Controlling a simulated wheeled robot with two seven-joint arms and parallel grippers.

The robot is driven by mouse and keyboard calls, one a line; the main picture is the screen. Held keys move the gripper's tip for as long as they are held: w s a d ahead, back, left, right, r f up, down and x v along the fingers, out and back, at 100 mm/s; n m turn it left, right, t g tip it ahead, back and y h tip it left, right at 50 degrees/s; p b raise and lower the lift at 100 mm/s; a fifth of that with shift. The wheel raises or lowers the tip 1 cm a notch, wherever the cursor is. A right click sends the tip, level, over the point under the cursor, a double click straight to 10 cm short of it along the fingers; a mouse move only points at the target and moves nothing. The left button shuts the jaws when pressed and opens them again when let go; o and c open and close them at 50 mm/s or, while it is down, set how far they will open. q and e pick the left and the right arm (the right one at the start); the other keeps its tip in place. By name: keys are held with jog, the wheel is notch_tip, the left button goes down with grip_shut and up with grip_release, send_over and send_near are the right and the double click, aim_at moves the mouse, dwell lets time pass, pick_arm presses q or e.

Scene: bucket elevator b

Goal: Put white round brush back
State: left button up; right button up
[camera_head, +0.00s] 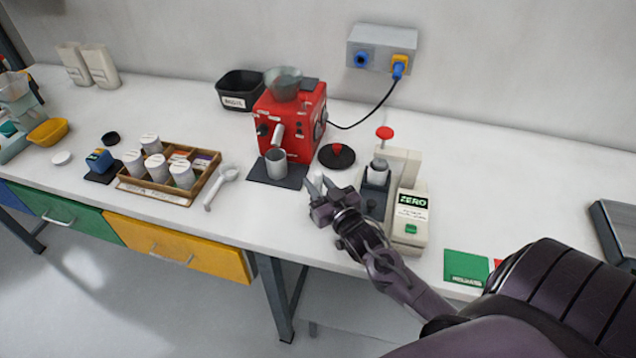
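My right gripper (320,190) is over the front part of the bench, between the red machine's dark mat and the device marked ZERO. A small white piece (319,180) shows between its fingertips. It may be the white round brush, but it is too small and too covered to be sure. I cannot tell whether the fingers press on it or only stand around it. No other thing in view is clearly a white round brush. My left gripper is not in view.
The red machine (301,126) stands behind the gripper, with a grey cup (276,162) on its mat (262,172). The ZERO device (409,222) is close on the right. A wooden tray (205,183) of white jars and a white scoop (222,184) lie left.

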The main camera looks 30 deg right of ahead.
jog(key=shift+o, duration=1.1)
jog(key=shift+r, duration=0.2)
jog(key=s+b, duration=0.2)
jog(key=s, duration=1)
jog(key=shift+a, duration=0.4)
jog(key=shift+w+f, duration=0.1)
